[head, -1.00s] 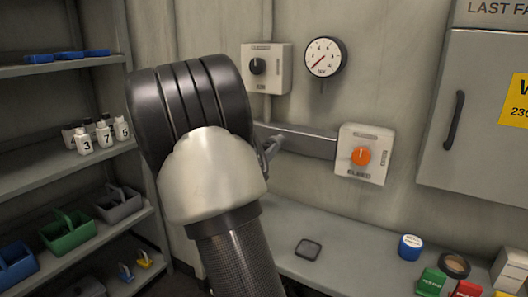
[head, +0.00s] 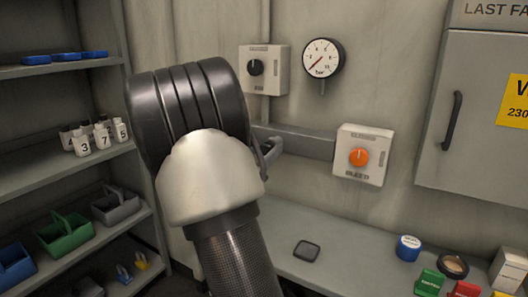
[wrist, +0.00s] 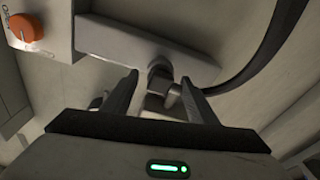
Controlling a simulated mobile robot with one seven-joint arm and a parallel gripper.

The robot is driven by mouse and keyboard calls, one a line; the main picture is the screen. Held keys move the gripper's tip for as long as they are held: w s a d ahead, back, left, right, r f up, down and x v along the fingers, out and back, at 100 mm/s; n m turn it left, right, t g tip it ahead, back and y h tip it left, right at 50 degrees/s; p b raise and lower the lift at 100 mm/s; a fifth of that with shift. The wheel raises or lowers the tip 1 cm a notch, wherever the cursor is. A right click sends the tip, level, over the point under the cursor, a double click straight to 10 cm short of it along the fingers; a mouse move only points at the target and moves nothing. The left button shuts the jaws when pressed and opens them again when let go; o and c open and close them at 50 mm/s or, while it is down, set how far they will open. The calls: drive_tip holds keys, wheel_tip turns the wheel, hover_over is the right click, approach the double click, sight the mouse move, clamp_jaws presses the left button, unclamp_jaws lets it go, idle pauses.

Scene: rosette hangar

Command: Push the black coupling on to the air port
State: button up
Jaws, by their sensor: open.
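My gripper (wrist: 158,97) is open in the wrist view, its two dark fingers on either side of a small fitting under a grey rail. A dark collar and a short grey stub (wrist: 156,84) of this fitting show between the fingers, with a small rounded piece near the right finger. I cannot tell which part is the black coupling and which the air port, or whether they are joined. A black hose (wrist: 268,62) curves down behind the right finger. In the head view my gripper (head: 270,153) is mostly hidden behind my arm, close to the wall rail (head: 305,143).
A bleed box with an orange knob (head: 359,157) is right of the rail. A box with a black knob (head: 256,68) and a pressure gauge (head: 323,59) are above. The bench (head: 345,260) holds a dark pad (head: 307,250) and a blue tin (head: 409,247). Shelves stand left.

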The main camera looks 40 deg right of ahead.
drive_tip(key=p+v, duration=0.1)
drive_tip(key=v, duration=1.6)
drive_tip(key=shift+r, duration=0.1)
